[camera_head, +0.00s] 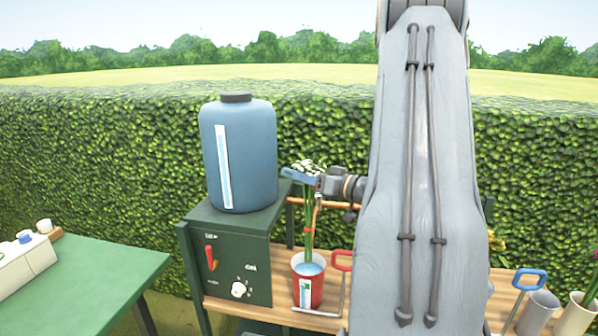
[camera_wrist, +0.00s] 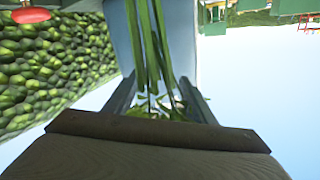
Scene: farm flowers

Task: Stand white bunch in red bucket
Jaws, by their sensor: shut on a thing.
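The white bunch (camera_head: 308,220) has small white flowers on top and long green stems. My gripper (camera_head: 302,176) is shut on it just below the flowers, and the bunch hangs upright. The red bucket (camera_head: 316,292) stands on the wooden shelf and holds pale blue water. The stems' lower ends reach the bucket's mouth; whether they touch its bottom is hidden. In the wrist view the green stems (camera_wrist: 150,45) run between my gripper's fingers (camera_wrist: 160,100).
A green cabinet (camera_head: 236,250) with a red lever and a blue tank (camera_head: 238,155) stands left of the bucket. A red-handled rack (camera_head: 342,262) is close on its right. A green table (camera_head: 85,285) is at left.

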